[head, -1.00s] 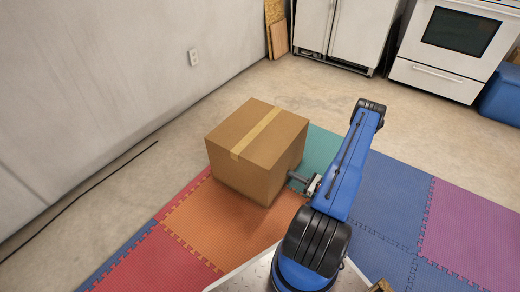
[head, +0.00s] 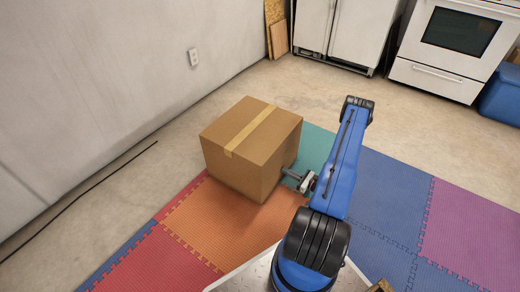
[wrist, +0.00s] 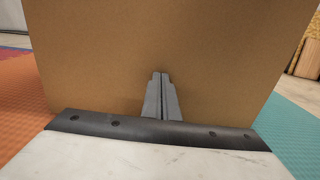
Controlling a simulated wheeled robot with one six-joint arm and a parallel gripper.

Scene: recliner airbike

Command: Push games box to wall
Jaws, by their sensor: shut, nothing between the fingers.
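The games box is a closed brown cardboard box (head: 250,150) with a tan tape strip along its top. It stands upright on the foam mats in the middle of the head view, with bare floor between it and the wall (head: 110,80) at the left. My gripper (head: 290,175) is shut and empty, low at the box's right side, its fingertips at or very near the cardboard. In the wrist view the shut fingers (wrist: 161,95) point at the box face (wrist: 200,50), which fills most of the picture. Whether the tips touch is hard to tell.
Coloured foam mats (head: 385,190) cover the floor around the box and to the right. A thin black cable (head: 80,200) lies along the wall's foot. A white fridge (head: 345,30), an oven (head: 450,50) and a blue bin (head: 502,95) stand at the back.

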